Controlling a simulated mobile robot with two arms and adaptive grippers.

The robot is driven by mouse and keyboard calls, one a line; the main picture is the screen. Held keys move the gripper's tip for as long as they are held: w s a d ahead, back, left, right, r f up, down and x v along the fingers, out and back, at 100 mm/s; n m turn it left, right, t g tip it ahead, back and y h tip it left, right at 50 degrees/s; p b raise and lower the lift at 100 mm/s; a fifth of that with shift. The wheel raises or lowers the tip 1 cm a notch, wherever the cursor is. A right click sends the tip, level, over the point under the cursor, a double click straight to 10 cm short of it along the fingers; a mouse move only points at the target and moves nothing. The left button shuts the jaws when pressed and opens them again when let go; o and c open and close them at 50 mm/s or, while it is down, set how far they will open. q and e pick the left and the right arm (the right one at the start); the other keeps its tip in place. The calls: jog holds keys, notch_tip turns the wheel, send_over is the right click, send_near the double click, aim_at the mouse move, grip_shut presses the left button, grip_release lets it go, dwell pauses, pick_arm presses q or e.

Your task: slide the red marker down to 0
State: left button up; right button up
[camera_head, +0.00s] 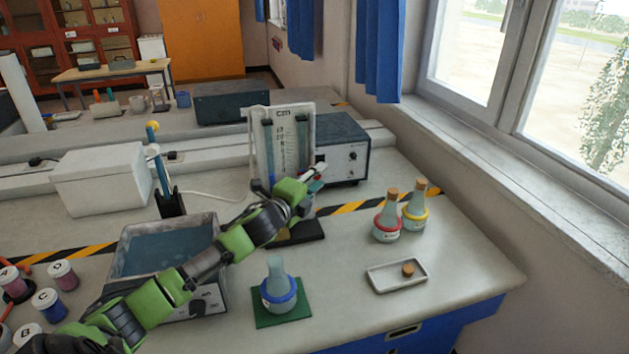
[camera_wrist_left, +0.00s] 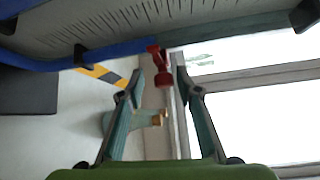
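The board (camera_head: 283,150) with a "cm" scale and blue liquid tubes stands upright on the bench. My left gripper (camera_head: 309,176) is at its right side, with the arm crossing in front of its lower part. In the left wrist view the red marker (camera_wrist_left: 161,62) sits at the edge of the scale board (camera_wrist_left: 110,25). The two fingers of my left gripper (camera_wrist_left: 160,78) are apart, one on each side of the marker's end, with gaps visible. The scale's 0 cannot be made out. My right gripper is not in view.
A grey box with knobs (camera_head: 343,147) stands behind the board. A flask with a blue ring (camera_head: 278,292) stands on a green mat in front. Two corked flasks (camera_head: 387,222) and a white tray (camera_head: 380,283) are to the right.

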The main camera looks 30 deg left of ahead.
pick_arm(q)
jog(key=s+d, duration=0.1)
jog(key=s, duration=1.1)
jog(key=shift+r, duration=0.45)
